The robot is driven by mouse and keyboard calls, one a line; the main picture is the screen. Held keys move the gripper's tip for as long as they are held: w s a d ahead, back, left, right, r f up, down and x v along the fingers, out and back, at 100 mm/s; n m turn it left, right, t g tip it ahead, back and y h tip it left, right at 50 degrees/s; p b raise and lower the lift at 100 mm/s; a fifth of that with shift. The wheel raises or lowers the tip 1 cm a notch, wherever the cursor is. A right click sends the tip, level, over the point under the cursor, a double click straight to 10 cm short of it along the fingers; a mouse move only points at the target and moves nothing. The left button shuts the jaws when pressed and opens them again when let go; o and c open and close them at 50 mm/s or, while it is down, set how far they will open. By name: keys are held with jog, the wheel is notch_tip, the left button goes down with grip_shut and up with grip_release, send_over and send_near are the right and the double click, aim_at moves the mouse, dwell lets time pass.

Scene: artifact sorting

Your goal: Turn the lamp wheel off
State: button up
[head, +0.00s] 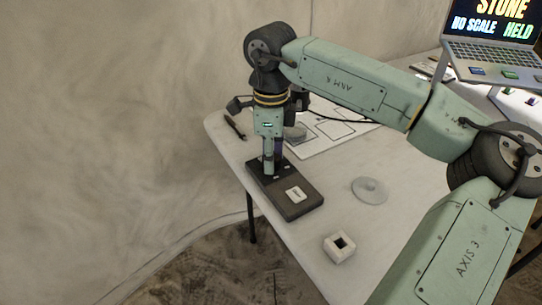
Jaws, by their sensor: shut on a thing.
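My gripper (270,168) points straight down at the far end of a dark, flat control box (299,210) near the table's left edge. Its fingers are shut at the top of the box, where the lamp wheel would be. The wheel itself is hidden by the fingers and too small to make out. A white labelled square (294,194) shows on the near half of the box. No lamp can be clearly told from this view.
A clear round dish (369,190) and a white block with a dark square hole (339,246) stand to the right. A white outlined sheet (335,128) with a grey roundish object (296,132) lies behind. A laptop (490,45) stands at the back right. A dark pen-like object (235,128) lies at left.

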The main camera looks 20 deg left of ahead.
jog(key=n, duration=0.4)
jog(key=shift+n, duration=2.3)
jog(key=o, duration=1.2)
jog(key=shift+c, duration=0.2)
notch_tip(320, 180, up, 12)
jog(key=shift+s, duration=0.1)
